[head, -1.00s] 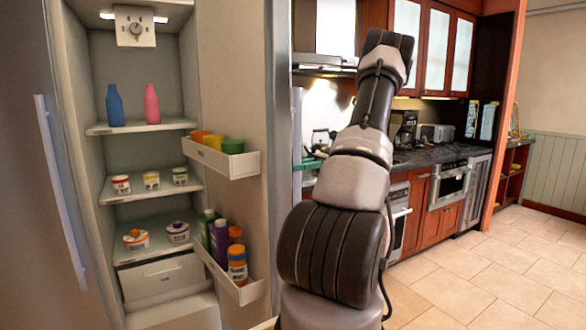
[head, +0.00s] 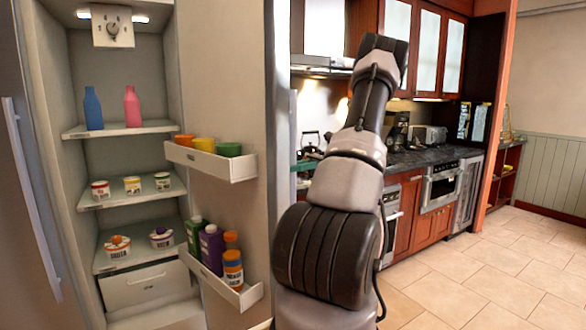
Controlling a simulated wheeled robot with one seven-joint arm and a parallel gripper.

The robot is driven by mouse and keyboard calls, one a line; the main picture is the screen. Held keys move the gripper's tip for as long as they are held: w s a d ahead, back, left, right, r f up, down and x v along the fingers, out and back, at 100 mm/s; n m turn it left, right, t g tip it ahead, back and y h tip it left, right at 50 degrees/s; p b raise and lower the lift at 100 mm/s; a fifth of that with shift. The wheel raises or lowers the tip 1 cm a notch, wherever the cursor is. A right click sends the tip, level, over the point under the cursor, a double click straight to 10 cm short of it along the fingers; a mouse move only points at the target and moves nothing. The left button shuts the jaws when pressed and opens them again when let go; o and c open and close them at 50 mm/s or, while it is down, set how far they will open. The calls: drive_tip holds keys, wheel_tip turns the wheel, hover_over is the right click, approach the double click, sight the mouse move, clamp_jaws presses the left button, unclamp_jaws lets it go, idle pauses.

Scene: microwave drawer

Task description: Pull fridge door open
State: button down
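The fridge door (head: 225,105) stands open in the head view, its inner side with two white shelves facing me. The fridge interior (head: 155,75) shows to its left, lit, with shelves and a drawer. My arm rises in front of the door's right edge and reaches away from me. My gripper is not visible; it is hidden beyond the arm or behind the door. The door's outer face and any handle on it are hidden too.
A second closed door with a long vertical handle (head: 30,200) is at the far left. Door shelves (head: 212,163) hold cups and bottles. Wooden cabinets and a counter (head: 430,155) line the back. Tiled floor (head: 490,270) at right is clear.

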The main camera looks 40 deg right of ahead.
drive_tip(key=c, duration=0.7)
unclamp_jaws()
drive_tip(key=shift+o, duration=0.2)
drive_tip(key=d, duration=1.1)
drive_tip(key=shift+w, duration=0.1)
